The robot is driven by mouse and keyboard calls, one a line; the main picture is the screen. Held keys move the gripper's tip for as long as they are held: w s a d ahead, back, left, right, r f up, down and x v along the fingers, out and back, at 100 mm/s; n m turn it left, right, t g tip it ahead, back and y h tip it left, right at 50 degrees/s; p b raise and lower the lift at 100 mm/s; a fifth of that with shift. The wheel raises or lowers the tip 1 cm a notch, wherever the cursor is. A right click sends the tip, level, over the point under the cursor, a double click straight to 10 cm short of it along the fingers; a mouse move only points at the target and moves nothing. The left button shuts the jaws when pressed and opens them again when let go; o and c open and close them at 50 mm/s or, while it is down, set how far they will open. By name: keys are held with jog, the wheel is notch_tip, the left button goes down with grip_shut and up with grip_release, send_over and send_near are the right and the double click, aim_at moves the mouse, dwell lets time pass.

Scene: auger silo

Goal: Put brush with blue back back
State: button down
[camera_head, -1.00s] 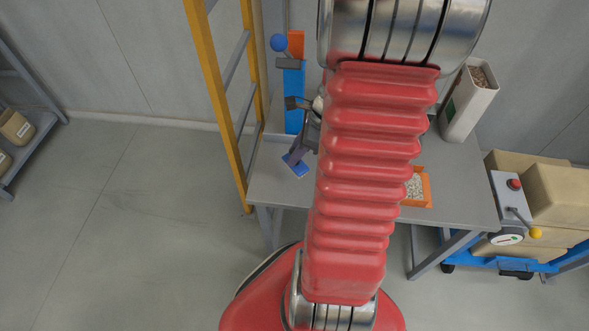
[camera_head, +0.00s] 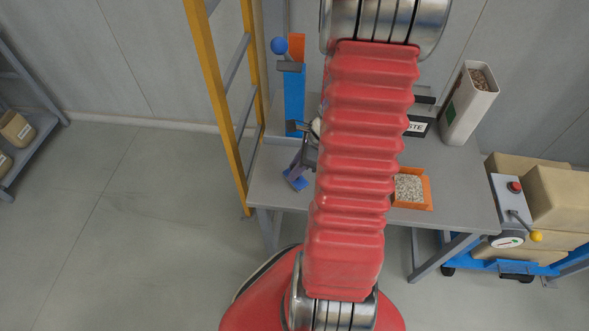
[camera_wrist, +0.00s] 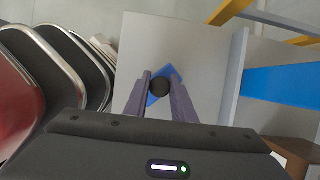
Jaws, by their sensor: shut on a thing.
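The brush with the blue back (camera_head: 294,182) is over the front left of the grey table in the head view, partly covered by my gripper. In the wrist view the blue back (camera_wrist: 153,98) lies between and beyond the fingers, with a round black knob on top. My gripper (camera_wrist: 160,84) is shut on the brush, its two grey fingers on either side of the knob. It also shows in the head view (camera_head: 296,172), small beside my red arm. I cannot tell whether the brush touches the table. Its bristles are hidden.
The grey table (camera_head: 455,190) carries an orange tray of pale pellets (camera_head: 410,188) and a tall white bin (camera_head: 468,105). A blue post (camera_head: 294,100) stands at the back left. A yellow frame (camera_head: 222,110) rises along the left edge. A dark-framed sign reading "STE" stands behind my arm.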

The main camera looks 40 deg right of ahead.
jog(key=shift+f, duration=0.25)
jog(key=c, duration=1.5)
grip_release()
jog(key=shift+f, duration=0.1)
jog(key=v, duration=1.2)
